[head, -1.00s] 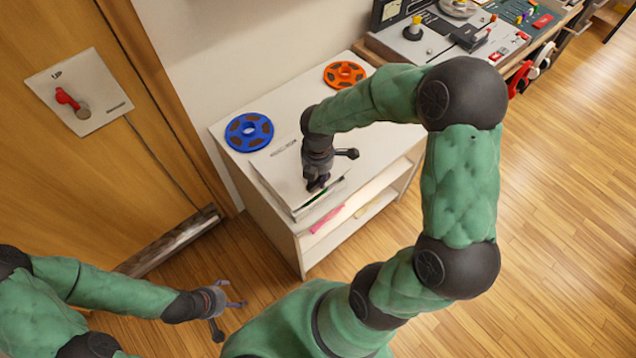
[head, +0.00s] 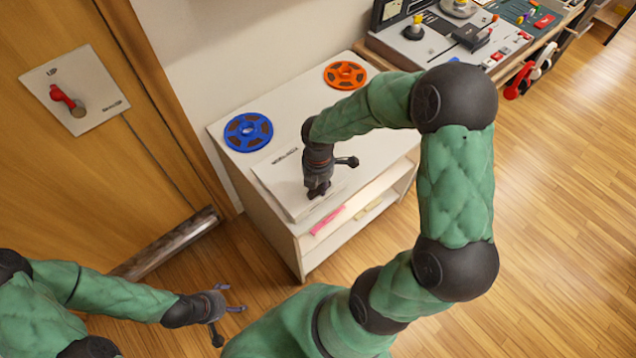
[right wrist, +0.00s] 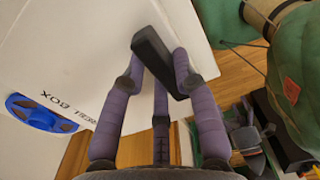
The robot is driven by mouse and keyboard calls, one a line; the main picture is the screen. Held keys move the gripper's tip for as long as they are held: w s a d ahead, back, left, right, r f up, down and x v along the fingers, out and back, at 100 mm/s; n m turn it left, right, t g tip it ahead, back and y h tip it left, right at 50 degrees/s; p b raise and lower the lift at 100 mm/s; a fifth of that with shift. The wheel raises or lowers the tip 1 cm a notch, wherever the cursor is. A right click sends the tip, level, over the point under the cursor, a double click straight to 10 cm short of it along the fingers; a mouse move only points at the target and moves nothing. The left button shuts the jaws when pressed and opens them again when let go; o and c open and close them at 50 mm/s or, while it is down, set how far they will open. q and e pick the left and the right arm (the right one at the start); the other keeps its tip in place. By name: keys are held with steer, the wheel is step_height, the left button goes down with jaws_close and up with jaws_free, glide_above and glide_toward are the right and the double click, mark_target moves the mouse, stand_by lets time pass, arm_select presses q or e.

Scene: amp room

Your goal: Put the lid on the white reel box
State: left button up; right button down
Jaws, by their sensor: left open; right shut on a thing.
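The white lid (head: 278,172), printed REEL BOX, lies over the white reel box (head: 300,217) on top of the white cabinet. The lid looks flat, with no clear gap to the box along the visible front edge; my arm and gripper hide part of it. My right gripper (head: 318,190) is above the lid's right part. In the right wrist view its fingers close on a dark bar-shaped handle (right wrist: 158,62) at the lid (right wrist: 85,50). My left gripper (head: 231,312) is open and empty, low at the left, apart from the cabinet.
A blue reel (head: 248,132) and an orange reel (head: 345,75) lie on the white cabinet (head: 230,160), behind the box. Pink and yellowish items sit on its shelf. A wooden door (head: 45,150) stands at left and a mixing desk (head: 440,50) at the back. The right floor is clear.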

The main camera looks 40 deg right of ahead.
steer(key=c, duration=1)
jaws_free()
steer(key=shift+o, duration=0.2)
arm_select(q)
step_height(320, 180, up, 5)
steer(key=p, duration=0.5)
steer(key=shift+r, duration=0.2)
arm_select(e)
step_height(320, 180, up, 13)
steer(key=shift+r, duration=0.2)
